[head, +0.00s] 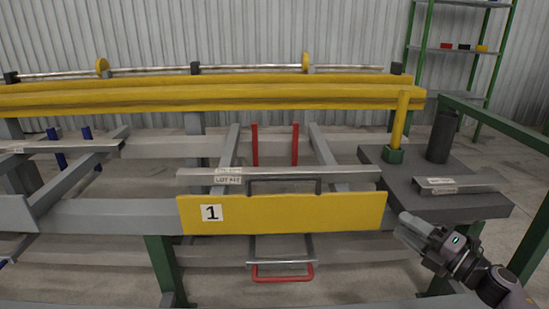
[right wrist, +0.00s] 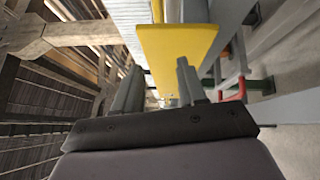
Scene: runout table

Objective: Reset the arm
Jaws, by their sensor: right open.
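My right arm comes in from the lower right in the head view. Its gripper (head: 406,229) is open, with nothing between the fingers, just right of the yellow panel marked 1 (head: 290,214). I cannot tell whether it touches the panel. In the right wrist view both fingers (right wrist: 159,82) stand apart, with the yellow panel (right wrist: 180,45) beyond them. My left gripper is in neither view.
A dark side table (head: 470,208) at right holds a grey plate (head: 455,186), a dark cylinder (head: 442,137) and a yellow post (head: 400,120). A red handle (head: 283,279) hangs below the panel. Yellow beams (head: 240,96) cross behind. A green-framed shelf (head: 460,50) stands at back right.

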